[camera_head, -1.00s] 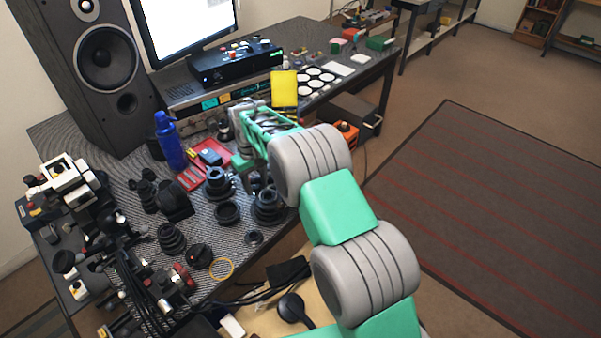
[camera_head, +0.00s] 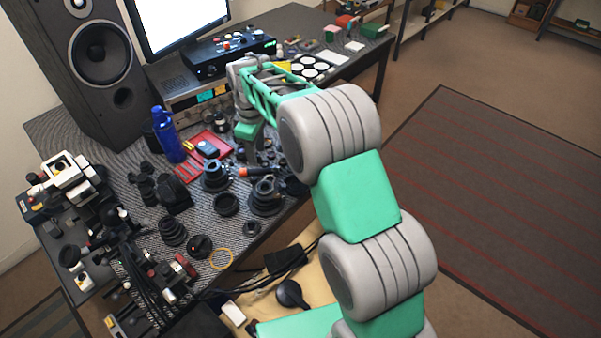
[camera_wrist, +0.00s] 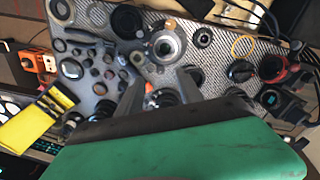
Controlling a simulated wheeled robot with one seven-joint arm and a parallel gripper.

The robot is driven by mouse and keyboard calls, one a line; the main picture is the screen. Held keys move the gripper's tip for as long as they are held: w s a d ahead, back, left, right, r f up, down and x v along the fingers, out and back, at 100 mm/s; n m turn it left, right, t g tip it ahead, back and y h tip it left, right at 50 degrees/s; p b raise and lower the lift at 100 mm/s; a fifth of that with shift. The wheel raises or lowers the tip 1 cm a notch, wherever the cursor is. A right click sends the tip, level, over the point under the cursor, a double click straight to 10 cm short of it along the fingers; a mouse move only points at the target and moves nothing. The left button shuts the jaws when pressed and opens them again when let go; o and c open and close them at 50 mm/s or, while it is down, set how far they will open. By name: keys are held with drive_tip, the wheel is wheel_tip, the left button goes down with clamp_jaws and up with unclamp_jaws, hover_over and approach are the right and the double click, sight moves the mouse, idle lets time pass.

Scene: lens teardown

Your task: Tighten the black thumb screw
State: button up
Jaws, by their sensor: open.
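I cannot pick out the black thumb screw with certainty among the many small dark parts. A black round knob (camera_head: 199,246) with a small red mark lies near the yellow ring; it also shows in the wrist view (camera_wrist: 241,71). My gripper (camera_wrist: 160,78) is open, its two grey fingers spread over the crowded patterned bench. No part is clearly held between them. A silver-rimmed lens part (camera_wrist: 166,46) lies just beyond the fingertips. Dark ringed parts between the fingers are partly hidden by my gripper. In the head view, my gripper (camera_head: 251,152) hangs over the bench near the red tray.
A blue bottle (camera_head: 168,136), a red tray (camera_head: 188,171) and a tall speaker (camera_head: 95,70) stand to the left. A yellow ring (camera_head: 221,259) lies near the front edge. The bench is crowded, with little free room.

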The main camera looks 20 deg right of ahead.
drive_tip(key=s+d+r+m+t, duration=0.1)
drive_tip(key=s+d+r+m, duration=0.3)
drive_tip(key=s, duration=0.5)
drive_tip(key=s+d+r+m+t+b, duration=0.1)
drive_tip(key=s+d+r+m, duration=0.3)
drive_tip(key=s, duration=0.5)
drive_tip(key=shift+s+r, duration=0.3)
drive_tip(key=shift+r, duration=0.15)
